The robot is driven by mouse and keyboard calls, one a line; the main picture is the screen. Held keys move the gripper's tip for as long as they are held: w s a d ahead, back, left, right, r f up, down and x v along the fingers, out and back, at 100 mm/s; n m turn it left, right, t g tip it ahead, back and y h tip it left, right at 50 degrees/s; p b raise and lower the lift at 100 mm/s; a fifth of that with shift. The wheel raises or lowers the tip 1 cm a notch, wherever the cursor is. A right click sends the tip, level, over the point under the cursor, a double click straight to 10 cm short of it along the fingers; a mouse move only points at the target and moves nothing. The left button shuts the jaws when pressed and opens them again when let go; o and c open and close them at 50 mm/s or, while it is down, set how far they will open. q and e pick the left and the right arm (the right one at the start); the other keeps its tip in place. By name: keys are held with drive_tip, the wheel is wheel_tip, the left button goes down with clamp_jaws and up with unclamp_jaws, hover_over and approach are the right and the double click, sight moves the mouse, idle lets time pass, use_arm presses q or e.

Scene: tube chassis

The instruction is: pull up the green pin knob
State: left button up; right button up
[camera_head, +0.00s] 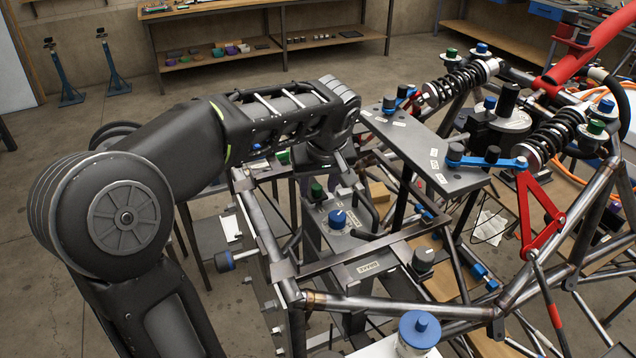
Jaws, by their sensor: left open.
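Several green knobs are in view, and I cannot tell which one is the pin knob. One green knob (316,190) stands upright on the chassis just below my left gripper (322,166). Another green part (283,156) shows to the left of the gripper, partly behind the frame. Two more green knobs sit at the right, one at the back (452,53) and one by the front spring (596,127). My left gripper points down and is open. Its fingertips are mostly hidden by the wrist and frame, and I see nothing held. My right gripper is out of view.
The welded tube chassis (400,312) fills the centre and right. A blue knob (337,218) stands close in front of the gripper. A grey plate (425,150) with blue levers lies to its right, beside black coil springs (460,82). A workbench (240,8) stands behind, across open floor.

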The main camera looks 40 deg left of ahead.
use_arm(q)
drive_tip(key=shift+c, duration=0.3)
clamp_jaws()
idle(1.1)
